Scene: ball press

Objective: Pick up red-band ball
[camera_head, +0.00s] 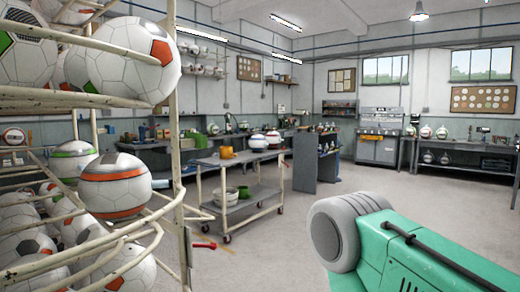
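A white ball with orange-red bands (115,186) rests on the middle level of the cream wire rack at the left. It is the nearest ball with red bands, and rack bars cross in front of its lower part. A smaller ball with a red top (273,138) sits on the grey cart in the middle distance, beside a white and dark ball (258,143). Which of these the task means I cannot tell for sure. Neither of my grippers shows in the head view.
The cream rack (175,130) holds several more balls, including a large one with orange patches (122,60) above. Workbenches line the back walls.

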